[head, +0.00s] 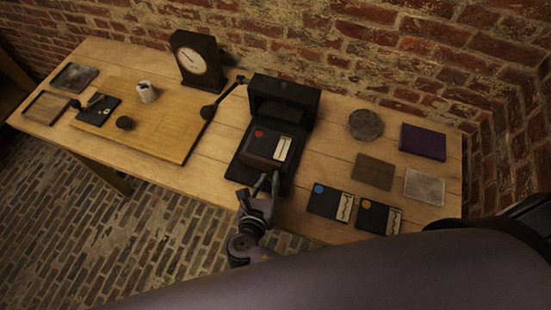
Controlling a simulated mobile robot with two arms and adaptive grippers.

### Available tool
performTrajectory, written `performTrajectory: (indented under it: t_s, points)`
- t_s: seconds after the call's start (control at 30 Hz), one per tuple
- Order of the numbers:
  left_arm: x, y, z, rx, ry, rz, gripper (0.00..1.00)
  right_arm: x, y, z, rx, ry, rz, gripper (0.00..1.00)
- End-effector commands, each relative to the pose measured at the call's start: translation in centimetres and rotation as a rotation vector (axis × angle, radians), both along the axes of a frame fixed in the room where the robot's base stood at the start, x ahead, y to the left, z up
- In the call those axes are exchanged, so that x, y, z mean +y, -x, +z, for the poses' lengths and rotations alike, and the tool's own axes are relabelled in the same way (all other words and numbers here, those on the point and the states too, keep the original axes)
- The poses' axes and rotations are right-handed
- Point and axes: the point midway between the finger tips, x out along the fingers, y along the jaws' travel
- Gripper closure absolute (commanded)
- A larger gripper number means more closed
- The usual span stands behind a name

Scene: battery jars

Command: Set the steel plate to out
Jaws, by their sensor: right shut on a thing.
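A black machine (284,97) stands near the middle of the table. A dark block (262,148) with a red dot and a pale label lies on a dark plate (287,187) in front of it. My right gripper (268,178) is at the front edge of this block and plate, shut on a part there; the fingers hide the exact contact. Which piece is the steel plate is not certain. A light grey square plate (424,187) lies flat at the right, and a dark grey one (74,76) at the far left. My left gripper is not in view.
A clock (195,62) stands at the back. Two dark cards (330,201) (379,216), a purple box (422,141), a brown square (374,172) and a round disc (366,124) lie at right.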

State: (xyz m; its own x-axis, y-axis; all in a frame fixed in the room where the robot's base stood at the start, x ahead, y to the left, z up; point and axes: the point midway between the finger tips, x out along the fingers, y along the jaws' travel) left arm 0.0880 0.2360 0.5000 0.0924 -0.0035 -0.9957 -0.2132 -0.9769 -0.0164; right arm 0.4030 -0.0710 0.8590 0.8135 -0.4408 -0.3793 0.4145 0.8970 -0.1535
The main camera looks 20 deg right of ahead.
Motion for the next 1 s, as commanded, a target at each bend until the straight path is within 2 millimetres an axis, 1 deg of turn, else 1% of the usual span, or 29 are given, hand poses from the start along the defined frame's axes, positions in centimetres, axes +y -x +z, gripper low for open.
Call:
performTrajectory:
  t_s: [0.03, 0.1, 0.3, 0.5, 0.77, 0.8, 1.0]
  points:
    - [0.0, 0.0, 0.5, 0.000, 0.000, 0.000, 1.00, 0.5, 0.8, 0.2, 0.003, 0.000, -0.001, 1.00]
    - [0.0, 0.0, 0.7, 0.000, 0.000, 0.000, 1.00, 1.1, 1.7, 0.1, 0.004, 0.000, 0.000, 1.00]
    - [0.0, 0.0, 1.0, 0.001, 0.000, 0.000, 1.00, 2.2, 3.3, 0.1, 0.001, 0.000, -0.001, 1.00]
    - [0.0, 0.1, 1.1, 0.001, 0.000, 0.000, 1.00, 2.5, 3.8, 0.0, 0.000, 0.000, 0.000, 1.00]
    - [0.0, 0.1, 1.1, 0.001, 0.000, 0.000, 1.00, 2.6, 3.9, -0.1, 0.003, -0.002, 0.000, 1.00]
    - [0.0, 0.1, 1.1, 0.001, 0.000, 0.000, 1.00, 2.6, 3.9, -0.1, 0.004, -0.002, 0.002, 0.79]
    - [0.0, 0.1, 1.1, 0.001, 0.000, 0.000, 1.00, 2.6, 3.8, -0.1, 0.002, -0.001, 0.001, 0.65]
